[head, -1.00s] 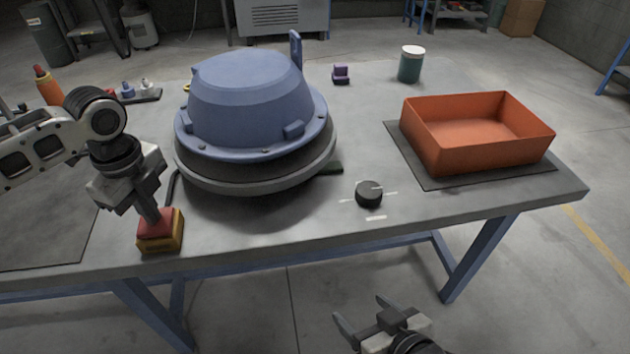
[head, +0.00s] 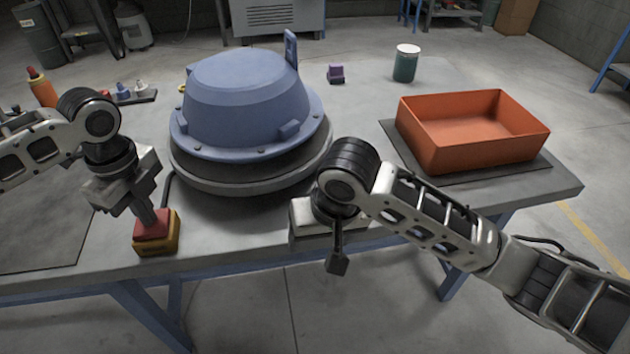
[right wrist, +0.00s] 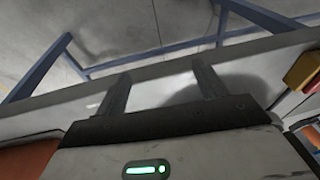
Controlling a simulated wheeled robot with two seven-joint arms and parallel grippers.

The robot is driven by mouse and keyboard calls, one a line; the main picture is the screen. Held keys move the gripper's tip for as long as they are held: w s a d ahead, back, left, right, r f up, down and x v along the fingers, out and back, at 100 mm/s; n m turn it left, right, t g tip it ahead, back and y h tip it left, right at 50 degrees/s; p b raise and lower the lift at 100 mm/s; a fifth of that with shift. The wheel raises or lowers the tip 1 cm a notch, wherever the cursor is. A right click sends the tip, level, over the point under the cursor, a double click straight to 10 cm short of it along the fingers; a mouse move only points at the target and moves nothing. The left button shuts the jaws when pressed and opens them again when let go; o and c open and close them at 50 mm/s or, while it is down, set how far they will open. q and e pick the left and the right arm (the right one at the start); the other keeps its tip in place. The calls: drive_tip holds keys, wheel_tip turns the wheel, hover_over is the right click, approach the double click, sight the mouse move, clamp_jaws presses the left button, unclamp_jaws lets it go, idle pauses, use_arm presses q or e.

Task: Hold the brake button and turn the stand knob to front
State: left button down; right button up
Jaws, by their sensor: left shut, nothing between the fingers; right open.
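The brake button (head: 153,224) is a red cap on a yellow box near the front left of the table. My left gripper (head: 149,214) is shut and empty, its tips pointing down onto the red cap and seemingly touching it. The blue hood (head: 245,95) sits on a round grey stand (head: 235,185). My right gripper (head: 337,255) is at the table's front edge, fingers pointing down; the right wrist view shows them open and empty (right wrist: 163,75). The stand knob is hidden behind my right arm in the head view, and I cannot make it out in the wrist view.
An orange bin (head: 435,145) stands on a dark mat at the right. The table's front edge (right wrist: 150,73) crosses the wrist view.

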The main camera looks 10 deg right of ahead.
drive_tip(key=w+d+r+m+t+h, duration=0.25)
drive_tip(key=w+d+r+m, duration=0.3)
drive_tip(key=d+r, duration=0.4)
drive_tip(key=shift+n+g+h, duration=0.25)
drive_tip(key=x, duration=1.1)
drive_tip(key=shift+w, duration=0.45)
drive_tip(key=c, duration=1)
